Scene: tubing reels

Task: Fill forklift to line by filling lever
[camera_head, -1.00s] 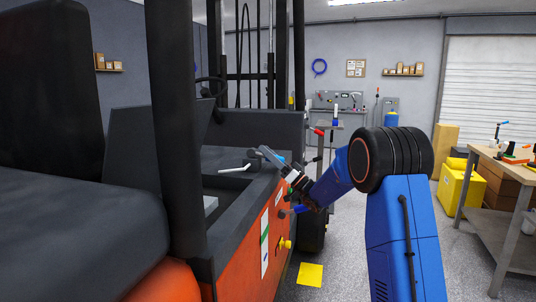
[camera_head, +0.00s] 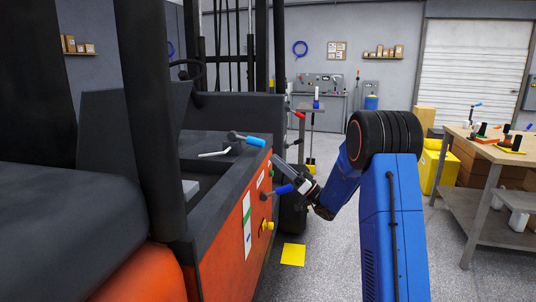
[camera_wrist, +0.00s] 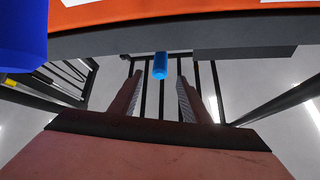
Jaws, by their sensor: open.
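The forklift (camera_head: 222,262) fills the left of the head view, with an orange side panel. A lever with a light blue handle (camera_head: 253,141) sticks out at the top edge of its deck. A lever with a dark blue handle (camera_head: 285,189) sticks out lower on the panel, beside a white strip with green marks (camera_head: 247,222). Which is the filling lever is not clear. My gripper (camera_head: 279,163) is open and empty, right of and below the light blue handle, apart from it. In the wrist view, the light blue handle (camera_wrist: 160,66) appears between the fingertips, beyond them; the dark blue handle (camera_wrist: 22,38) is close at upper left.
A yellow knob (camera_head: 267,226) sits low on the panel. A yellow square (camera_head: 293,254) lies on the floor. A workbench (camera_head: 487,167) with tools and a yellow box (camera_head: 433,170) stand at right. Floor between forklift and workbench is mostly clear.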

